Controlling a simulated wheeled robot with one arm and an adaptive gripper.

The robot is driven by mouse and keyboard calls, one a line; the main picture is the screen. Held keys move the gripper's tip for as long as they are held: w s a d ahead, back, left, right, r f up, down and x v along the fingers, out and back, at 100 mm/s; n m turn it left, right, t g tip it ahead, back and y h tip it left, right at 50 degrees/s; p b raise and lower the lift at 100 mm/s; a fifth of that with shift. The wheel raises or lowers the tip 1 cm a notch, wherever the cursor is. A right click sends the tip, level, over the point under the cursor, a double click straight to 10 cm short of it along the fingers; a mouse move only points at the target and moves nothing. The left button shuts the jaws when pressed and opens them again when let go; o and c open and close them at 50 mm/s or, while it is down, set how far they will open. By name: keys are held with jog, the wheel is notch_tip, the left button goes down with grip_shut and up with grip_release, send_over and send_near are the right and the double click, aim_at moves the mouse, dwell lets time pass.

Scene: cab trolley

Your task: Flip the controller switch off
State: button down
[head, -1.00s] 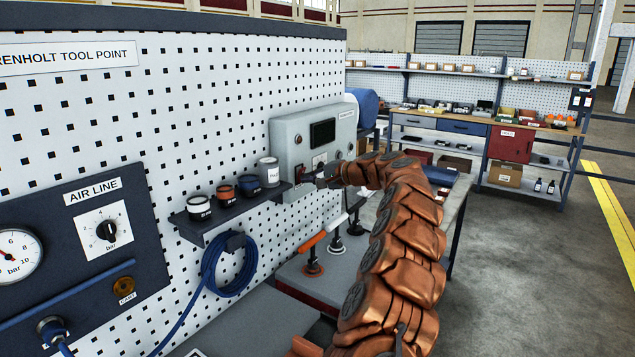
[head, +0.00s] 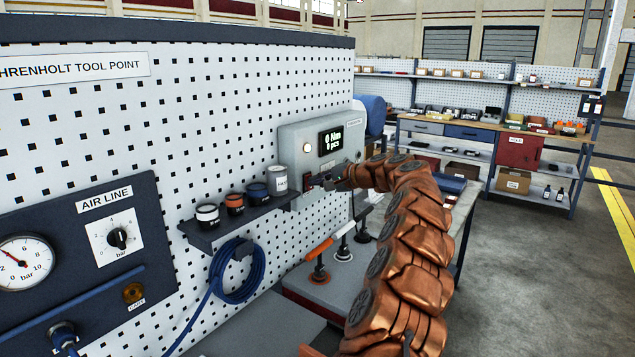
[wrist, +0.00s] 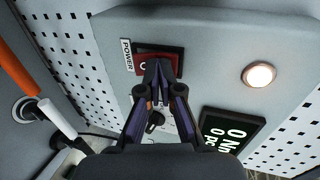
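The grey controller box (head: 292,150) hangs on the pegboard. Its display (head: 331,140) is lit with "0 Nm 0 pcs" and its round lamp (head: 307,147) glows. In the wrist view, the lamp (wrist: 258,74) and display (wrist: 232,133) are lit too. The red switch (wrist: 174,57), labelled POWER, is partly hidden behind my fingertips. My gripper (wrist: 158,66) has its two fingertips together at the switch's lower edge, with nothing seen between them. I cannot tell whether they touch it. In the head view, my gripper (head: 322,182) is at the box's lower front.
A small shelf (head: 240,222) with several cans sits left of the box. A coiled blue hose (head: 238,275) hangs below it. Open floor (head: 530,270) lies to the right.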

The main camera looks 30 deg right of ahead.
jog(key=r+b+v, duration=0.1)
jog(key=b+v, duration=0.2)
jog(key=v, duration=1.1)
jog(key=shift+w, duration=0.2)
jog(key=shift+f, duration=0.1)
